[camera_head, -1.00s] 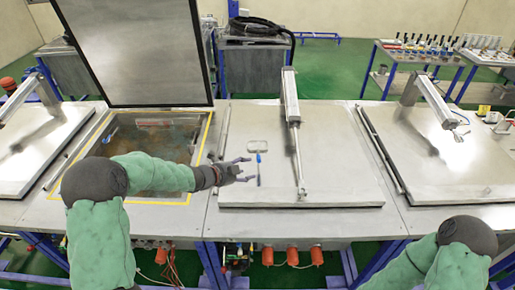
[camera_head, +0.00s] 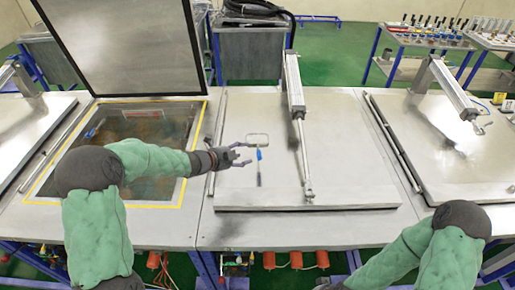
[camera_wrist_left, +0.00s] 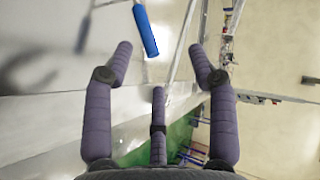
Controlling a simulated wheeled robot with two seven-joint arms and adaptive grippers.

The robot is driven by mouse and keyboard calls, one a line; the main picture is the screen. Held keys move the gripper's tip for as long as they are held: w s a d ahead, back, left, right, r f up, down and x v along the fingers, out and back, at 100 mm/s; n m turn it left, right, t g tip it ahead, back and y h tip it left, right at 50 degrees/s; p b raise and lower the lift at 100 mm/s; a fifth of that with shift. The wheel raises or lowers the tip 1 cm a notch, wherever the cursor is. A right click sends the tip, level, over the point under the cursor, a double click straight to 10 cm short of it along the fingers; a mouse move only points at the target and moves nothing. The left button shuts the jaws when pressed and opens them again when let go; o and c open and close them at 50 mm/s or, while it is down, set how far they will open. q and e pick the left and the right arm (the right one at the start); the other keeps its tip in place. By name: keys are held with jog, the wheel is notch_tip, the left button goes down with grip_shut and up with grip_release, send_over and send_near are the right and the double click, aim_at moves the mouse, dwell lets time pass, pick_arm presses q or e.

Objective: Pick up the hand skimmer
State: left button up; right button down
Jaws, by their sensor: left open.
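The hand skimmer (camera_head: 259,154) lies on the closed middle lid (camera_head: 340,175).
An open tank (camera_head: 150,125) with a raised lid (camera_head: 120,45) is on the left; something blue is in it. A cylinder arm (camera_head: 297,110) stands on the middle lid, right of the skimmer. Another closed lid (camera_head: 450,150) is further right.

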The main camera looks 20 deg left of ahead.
aim_at(259, 155)
pick_arm(q)
jog(key=w+f+b, duration=0.1)
jog(key=f, duration=0.1)
jog(key=w+d+f+b, duration=0.1)
jog(key=w+f, duration=0.1)
jog(key=w+d+f+b, duration=0.1)
jog(key=shift+w+d+f, duration=0.15)
jog(key=shift+d+f, duration=0.05)
jog(key=shift+f, duration=0.2)
jog(key=shift+w+a+x, duration=0.1)
jog(key=shift+a+x, duration=0.1)
jog(key=shift+x, duration=1.2)
jog(key=shift+w+a+x, duration=0.15)
jog(key=shift+a+x, duration=0.05)
jog(key=shift+x, duration=1.15)
pick_arm(e)
notch_tip(259, 155, down, 4)
jog(key=shift+f, duration=0.1)
pick_arm(q)
grip_shut()
